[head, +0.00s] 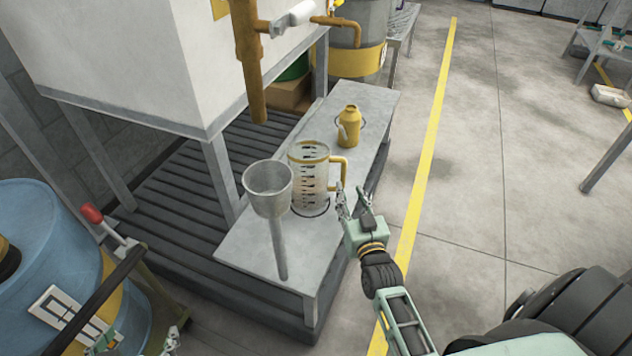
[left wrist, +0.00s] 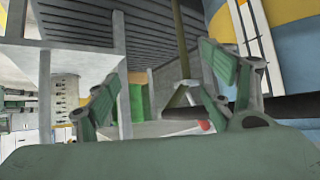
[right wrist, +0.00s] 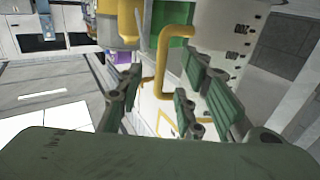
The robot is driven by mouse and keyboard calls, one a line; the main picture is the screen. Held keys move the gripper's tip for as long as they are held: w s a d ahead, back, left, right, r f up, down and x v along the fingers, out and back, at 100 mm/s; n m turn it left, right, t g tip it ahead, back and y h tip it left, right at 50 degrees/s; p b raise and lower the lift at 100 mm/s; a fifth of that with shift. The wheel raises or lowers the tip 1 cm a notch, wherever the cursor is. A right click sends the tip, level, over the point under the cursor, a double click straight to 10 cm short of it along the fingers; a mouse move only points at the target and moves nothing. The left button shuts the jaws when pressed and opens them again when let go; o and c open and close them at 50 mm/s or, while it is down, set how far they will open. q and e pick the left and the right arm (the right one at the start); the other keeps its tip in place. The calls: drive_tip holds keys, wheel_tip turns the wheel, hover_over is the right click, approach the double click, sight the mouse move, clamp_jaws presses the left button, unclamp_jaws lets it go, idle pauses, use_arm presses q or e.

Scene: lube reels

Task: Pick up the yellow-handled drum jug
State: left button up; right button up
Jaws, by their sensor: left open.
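The drum jug (head: 308,180) is clear with dark scale marks and a yellow handle (head: 341,171) on its right side. It stands upright on the grey bench, behind and right of a grey funnel (head: 268,182). My right gripper (head: 355,196) is open just right of and below the handle. In the right wrist view the handle (right wrist: 163,68) shows ahead of the gap between the open fingers (right wrist: 160,95), with the marked jug wall (right wrist: 228,42) to its right; I see no grip on it. My left gripper (left wrist: 160,95) is open and empty, low at the left in the head view.
A yellow can (head: 348,128) stands farther back on the bench (head: 262,252). A rusty pipe (head: 248,65) hangs from the white tank (head: 130,55) above. A blue drum (head: 45,250) is at the left.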

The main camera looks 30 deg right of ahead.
sight(344, 177)
drive_tip(key=b+x, duration=0.1)
drive_tip(key=x, duration=0.3)
drive_tip(key=shift+w+r+b, duration=0.2)
drive_tip(key=shift+w+b, duration=0.15)
drive_tip(key=shift+w, duration=0.2)
use_arm(q)
drive_tip(key=w+d+r+t+h, duration=0.1)
drive_tip(key=w+d+r+t, duration=0.1)
drive_tip(key=w+r+t, duration=0.2)
wheel_tip(344, 177, up, 3)
drive_tip(key=shift+w+d+t, duration=0.15)
drive_tip(key=shift+w+t, duration=0.15)
drive_tip(key=shift+w, duration=0.15)
use_arm(e)
drive_tip(key=shift+c, duration=0.2)
clamp_jaws()
drive_tip(key=shift+r, duration=0.15)
